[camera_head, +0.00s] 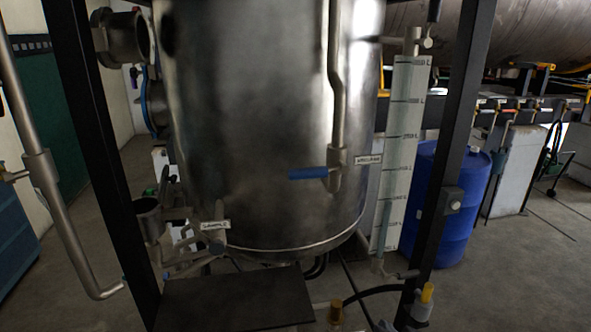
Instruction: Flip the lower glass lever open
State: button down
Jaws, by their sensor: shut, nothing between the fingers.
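The tall sight glass (398,150) with level marks stands upright to the right of the steel tank. At its foot is a small fitting with a short dark lever (407,274), which looks like the lower glass lever. It lies roughly sideways, close to the black post; its exact position is too small to tell. At the top of the glass is another valve fitting (413,40), with a dark lever (434,10) pointing up. My gripper is not in this view.
The steel tank (260,120) fills the middle. A blue-handled valve (308,174) is on its front pipe. Black frame posts stand left (105,150) and right (452,150). A blue drum (445,215) stands behind the right post. A yellow-topped fitting (427,293) sits low right.

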aim_at(415, 273)
jog(key=i+j+z, duration=0.1)
jog(key=i+z, duration=0.2)
jog(key=i, duration=0.65)
